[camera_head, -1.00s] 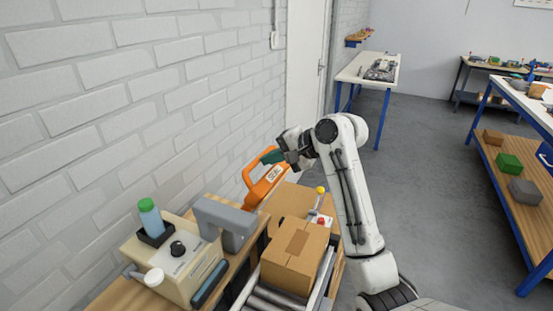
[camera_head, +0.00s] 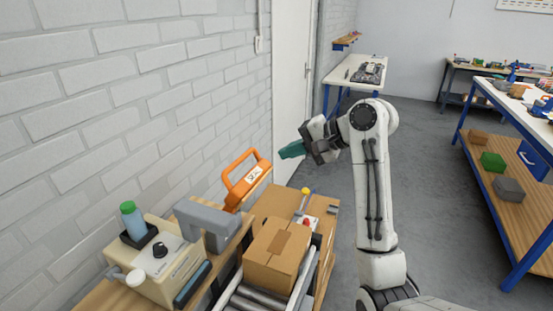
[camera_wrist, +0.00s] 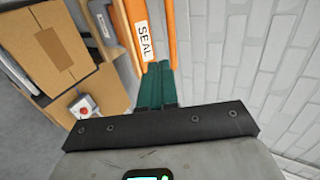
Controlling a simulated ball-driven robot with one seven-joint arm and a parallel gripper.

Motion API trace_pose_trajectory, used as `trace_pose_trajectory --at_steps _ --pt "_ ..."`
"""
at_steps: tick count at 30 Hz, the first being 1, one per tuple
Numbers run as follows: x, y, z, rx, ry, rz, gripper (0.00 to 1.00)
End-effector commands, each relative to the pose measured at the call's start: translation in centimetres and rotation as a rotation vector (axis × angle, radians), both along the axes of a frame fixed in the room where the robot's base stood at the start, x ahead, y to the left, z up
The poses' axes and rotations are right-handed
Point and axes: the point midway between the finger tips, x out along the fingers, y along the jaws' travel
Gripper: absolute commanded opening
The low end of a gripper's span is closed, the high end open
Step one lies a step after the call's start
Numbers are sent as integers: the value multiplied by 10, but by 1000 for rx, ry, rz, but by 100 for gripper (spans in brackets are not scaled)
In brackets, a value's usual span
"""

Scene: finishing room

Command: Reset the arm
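My white arm rises at the right of the head view and bends left at the top. My gripper (camera_head: 291,150) has teal fingers and hangs in the air, pointing left, above and to the right of the orange handled tool (camera_head: 246,180). A gap shows between them. In the wrist view the two teal fingers (camera_wrist: 157,86) lie side by side with nothing visible between them. The orange tool, labelled "SEAL" (camera_wrist: 144,40), stands beyond the fingertips there.
A cardboard box (camera_head: 277,257) sits on a roller conveyor. Left of it are a cream machine (camera_head: 167,265), a grey clamp-shaped part (camera_head: 212,222) and a green-capped bottle (camera_head: 132,220). A brick wall runs along the left. Open grey floor (camera_head: 430,190) lies right of my arm.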

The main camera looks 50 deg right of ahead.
Motion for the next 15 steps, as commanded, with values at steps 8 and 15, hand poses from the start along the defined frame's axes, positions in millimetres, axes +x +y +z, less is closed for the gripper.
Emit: trace_pose_trajectory --at_steps 8,15 --pt "-11 -4 8 -1 0 0 0" --pt "-11 -4 8 0 0 -1 0"
